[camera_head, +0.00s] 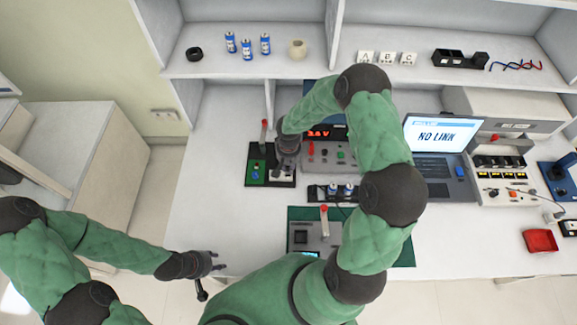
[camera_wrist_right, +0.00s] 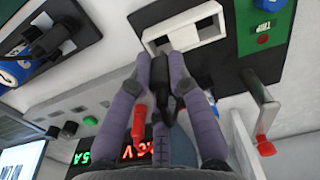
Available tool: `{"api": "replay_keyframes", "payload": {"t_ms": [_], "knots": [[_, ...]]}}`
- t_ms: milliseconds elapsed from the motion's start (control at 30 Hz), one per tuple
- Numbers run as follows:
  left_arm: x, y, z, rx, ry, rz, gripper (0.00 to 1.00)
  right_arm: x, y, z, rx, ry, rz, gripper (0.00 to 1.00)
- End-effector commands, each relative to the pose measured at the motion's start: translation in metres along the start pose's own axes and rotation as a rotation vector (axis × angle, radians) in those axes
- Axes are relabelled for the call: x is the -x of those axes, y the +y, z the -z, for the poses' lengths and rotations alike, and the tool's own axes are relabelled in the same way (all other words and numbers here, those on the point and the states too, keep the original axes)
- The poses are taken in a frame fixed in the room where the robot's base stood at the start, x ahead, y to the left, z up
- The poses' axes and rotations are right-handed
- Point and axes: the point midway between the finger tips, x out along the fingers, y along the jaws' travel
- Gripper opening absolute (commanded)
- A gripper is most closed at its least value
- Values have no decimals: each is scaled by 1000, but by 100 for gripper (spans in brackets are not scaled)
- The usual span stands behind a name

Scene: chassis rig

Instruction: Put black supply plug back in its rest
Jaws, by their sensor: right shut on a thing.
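My right gripper (camera_wrist_right: 165,75) is shut on a black plug (camera_wrist_right: 160,85), which sits between its two fingers in the right wrist view. The fingertips are close to a pale grey block (camera_wrist_right: 208,27) with rectangular openings; I cannot tell whether the plug touches it. In the head view, the right gripper (camera_head: 285,163) is over the black panel (camera_head: 256,183) on the bench, and the plug is hidden there. My left gripper (camera_head: 213,264) is empty near the bench's front left edge; its finger opening is unclear.
Close to the right gripper are a green TRIP module (camera_wrist_right: 262,22), a red-tipped lever (camera_wrist_right: 265,140) and a red-lit display unit (camera_head: 318,133). A battery holder (camera_head: 345,193) and a laptop (camera_head: 440,160) stand to the right. The bench's left part is clear.

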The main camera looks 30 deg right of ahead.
Motion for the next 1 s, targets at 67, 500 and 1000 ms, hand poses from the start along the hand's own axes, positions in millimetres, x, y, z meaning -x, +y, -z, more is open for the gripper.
{"api": "replay_keyframes", "payload": {"t_ms": [67,500,1000], "knots": [[-2,-1,0,0,0,0,40,-1,0,0,8,0,0,0],[-3,-1,0,0,0,0,40,0,0,0,23,0,0,0],[-7,-2,0,0,0,0,40,0,0,0,46,0,0,0]]}}
